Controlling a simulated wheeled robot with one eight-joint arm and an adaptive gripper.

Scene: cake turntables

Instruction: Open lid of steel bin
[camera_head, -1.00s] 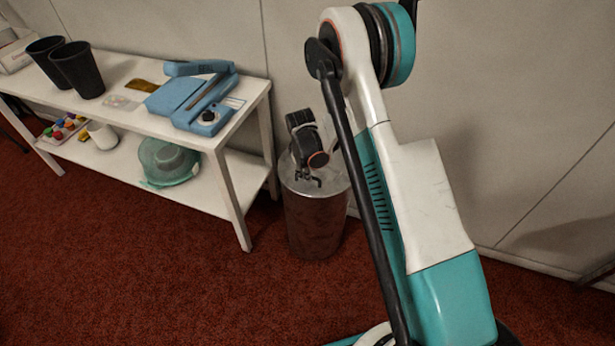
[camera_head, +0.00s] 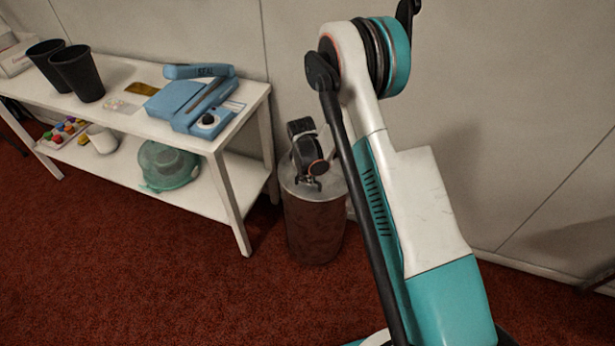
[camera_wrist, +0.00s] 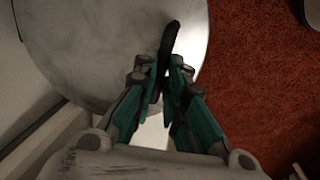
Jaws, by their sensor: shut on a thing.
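The steel bin (camera_head: 315,232) stands upright on the floor, right of the white table and close to the wall. Its round grey lid (camera_head: 334,188) covers the top, with no clear gap at the rim. In the wrist view the lid (camera_wrist: 85,45) fills the upper left, with a dark handle (camera_wrist: 171,38) near its right side. My gripper (camera_head: 311,184) is low over the lid. In the wrist view my gripper (camera_wrist: 162,70) has its fingers closed around the near end of the handle. My arm hides part of the bin's right side.
The white table (camera_head: 232,205) stands close on the left, bearing a blue sealing device (camera_head: 195,105), black cups (camera_head: 78,72) and, on the lower shelf, a translucent green-lidded container (camera_head: 168,165). The wall (camera_head: 290,60) is close behind. Red carpet in front is clear.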

